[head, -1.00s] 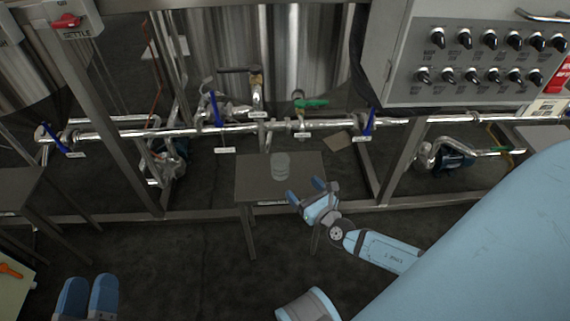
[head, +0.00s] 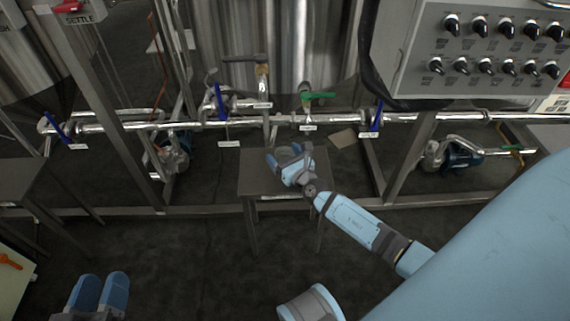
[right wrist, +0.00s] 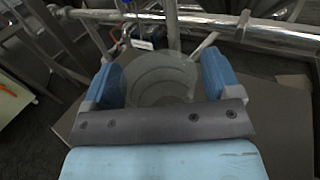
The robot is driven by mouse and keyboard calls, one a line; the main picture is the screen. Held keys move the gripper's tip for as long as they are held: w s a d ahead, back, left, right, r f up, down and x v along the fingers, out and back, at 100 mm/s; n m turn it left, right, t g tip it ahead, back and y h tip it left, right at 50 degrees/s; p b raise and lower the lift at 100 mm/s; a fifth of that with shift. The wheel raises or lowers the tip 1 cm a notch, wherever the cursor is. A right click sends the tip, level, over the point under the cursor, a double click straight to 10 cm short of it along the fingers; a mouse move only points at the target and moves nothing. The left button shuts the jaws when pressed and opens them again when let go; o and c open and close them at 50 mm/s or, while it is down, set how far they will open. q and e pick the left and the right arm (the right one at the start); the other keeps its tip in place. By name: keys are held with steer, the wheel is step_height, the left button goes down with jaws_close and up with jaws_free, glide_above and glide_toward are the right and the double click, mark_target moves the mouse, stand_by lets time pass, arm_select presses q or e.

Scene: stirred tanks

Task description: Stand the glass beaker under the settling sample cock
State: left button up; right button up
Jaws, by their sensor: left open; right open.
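The glass beaker (right wrist: 160,78) is clear and stands on a small dark table (head: 253,183). In the right wrist view it sits between the two blue fingers of my right gripper (right wrist: 161,68), which is open. In the head view this gripper (head: 283,155) is over the table and hides the beaker. Whether the fingers touch the glass cannot be told. Above the table hang a cock with a green handle (head: 318,96) and a brass one with a dark handle (head: 240,59); their tags are unreadable. My left gripper (head: 101,290) is open and empty at the lower left.
A steel pipe (head: 195,125) with blue-handled valves (head: 220,102) runs behind the table. A control box (head: 480,55) with several knobs hangs at the upper right. A frame post (head: 95,100) stands at the left. The dark floor in front is free.

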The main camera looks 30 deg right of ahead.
steer(key=c, duration=1.1)
steer(key=shift+r, duration=0.15)
